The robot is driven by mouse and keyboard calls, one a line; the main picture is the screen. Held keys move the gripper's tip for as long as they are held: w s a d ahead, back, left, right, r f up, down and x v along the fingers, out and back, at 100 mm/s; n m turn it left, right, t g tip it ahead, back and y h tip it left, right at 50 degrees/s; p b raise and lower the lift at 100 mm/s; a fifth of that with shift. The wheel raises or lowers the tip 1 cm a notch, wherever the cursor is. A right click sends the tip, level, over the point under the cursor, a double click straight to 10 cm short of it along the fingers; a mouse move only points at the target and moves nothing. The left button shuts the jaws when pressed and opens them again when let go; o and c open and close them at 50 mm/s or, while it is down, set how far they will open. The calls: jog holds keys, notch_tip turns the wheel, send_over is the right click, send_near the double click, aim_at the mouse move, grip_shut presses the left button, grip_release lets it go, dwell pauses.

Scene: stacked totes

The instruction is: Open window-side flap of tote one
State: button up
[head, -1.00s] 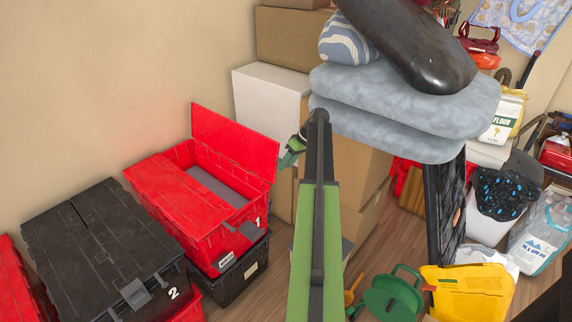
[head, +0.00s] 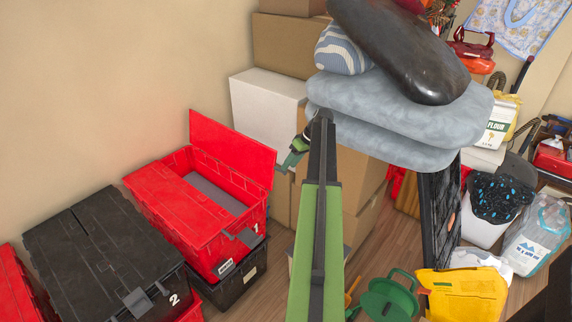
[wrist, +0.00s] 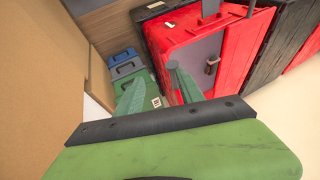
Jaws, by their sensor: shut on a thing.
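Red tote one (head: 225,262), marked with a white 1, stands at the left in the head view on a black tote. One flap (head: 230,142) stands raised along its right and back side. The other flap (head: 172,197) lies flat over the left part. The grey inside shows between them. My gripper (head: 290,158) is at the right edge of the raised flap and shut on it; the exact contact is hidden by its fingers. In the wrist view my green fingers (wrist: 158,85) lie close against the red tote (wrist: 178,38), with the tote's inside to their right.
A black lidded tote (head: 95,245), marked 2, stands left of tote one, with more red beyond. Cardboard boxes (head: 285,52) and a white box (head: 262,105) stand behind. Grey cushions (head: 400,105) stack up on the right. A green reel and yellow item (head: 462,295) are at front right.

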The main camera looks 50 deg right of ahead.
jog(key=p+v, duration=0.9)
jog(key=v, duration=0.4)
jog(key=shift+a+r, duration=0.1)
jog(key=shift+a, duration=0.05)
jog(key=w+a+n+g, duration=0.1)
jog(key=w+a+n, duration=0.1)
jog(key=w+a, duration=0.6)
jog(key=w+a+n+g+y+p, duration=0.1)
jog(key=w+a, duration=0.4)
jog(key=a, duration=0.7)
jog(key=w+a+n, duration=0.2)
jog(key=w+a, duration=0.4)
jog(key=a, duration=0.4)
jog(key=a+n+g, duration=0.2)
jog(key=a, duration=1.9)
jog(key=s+a+h+p, duration=0.15)
jog(key=s+a, duration=0.35)
jog(key=a, duration=0.6)
jog(key=s+a+f+m+h, duration=0.1)
jog(key=s+m+h, duration=0.2)
jog(key=s+m, duration=0.3)
jog(key=shift+s+a+f+g, duration=0.2)
jog(key=shift+s+g, duration=0.1)
jog(key=shift+s, duration=0.85)
